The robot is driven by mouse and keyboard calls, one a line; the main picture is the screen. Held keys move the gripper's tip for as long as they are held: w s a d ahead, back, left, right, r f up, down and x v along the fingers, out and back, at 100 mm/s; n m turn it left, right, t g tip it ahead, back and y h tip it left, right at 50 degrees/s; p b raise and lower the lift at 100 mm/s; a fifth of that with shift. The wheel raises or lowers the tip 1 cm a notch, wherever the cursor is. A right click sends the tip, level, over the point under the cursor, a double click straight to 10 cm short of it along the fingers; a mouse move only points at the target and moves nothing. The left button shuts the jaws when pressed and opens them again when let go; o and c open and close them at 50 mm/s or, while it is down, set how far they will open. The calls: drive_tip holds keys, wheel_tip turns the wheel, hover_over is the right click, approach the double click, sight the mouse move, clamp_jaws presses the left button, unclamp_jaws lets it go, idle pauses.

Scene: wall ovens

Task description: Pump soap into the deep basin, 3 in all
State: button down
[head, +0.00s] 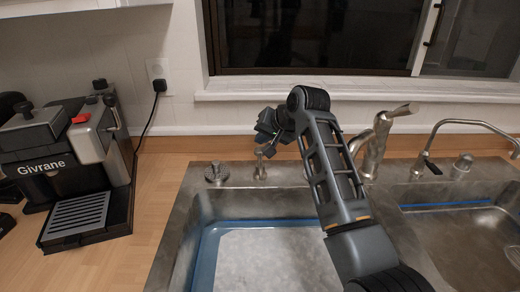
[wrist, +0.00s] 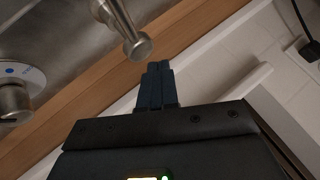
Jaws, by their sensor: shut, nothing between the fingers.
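The soap pump (head: 260,166) is a small metal dispenser on the sink's back rim. In the wrist view its metal spout (wrist: 125,32) with a rounded end shows just beyond my fingertips. My gripper (head: 266,135) is above and behind the pump, near the wall. Its dark fingers (wrist: 157,72) are shut together and empty. They look close to the spout, but I cannot tell whether they touch it. The large left basin (head: 260,258), which appears to be the deep one, lies in front of the pump. My arm hides part of its right side.
A metal faucet (head: 374,142) stands right of the pump, and a thin curved tap (head: 470,125) farther right. A smaller basin (head: 465,240) is at right. A coffee machine (head: 75,165) stands on the left counter. A window sill is behind.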

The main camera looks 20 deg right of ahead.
sight(259, 148)
drive_tip(key=shift+f, duration=0.1)
idle(0.4)
drive_tip(key=shift+f, duration=0.35)
drive_tip(key=shift+f+b, duration=0.45)
drive_tip(key=shift+f, duration=0.8)
idle(1.4)
drive_tip(key=shift+r, duration=0.15)
drive_tip(key=shift+r+p, duration=0.85)
drive_tip(key=shift+p, duration=0.1)
drive_tip(key=shift+r, duration=0.65)
drive_tip(key=shift+r, duration=2.55)
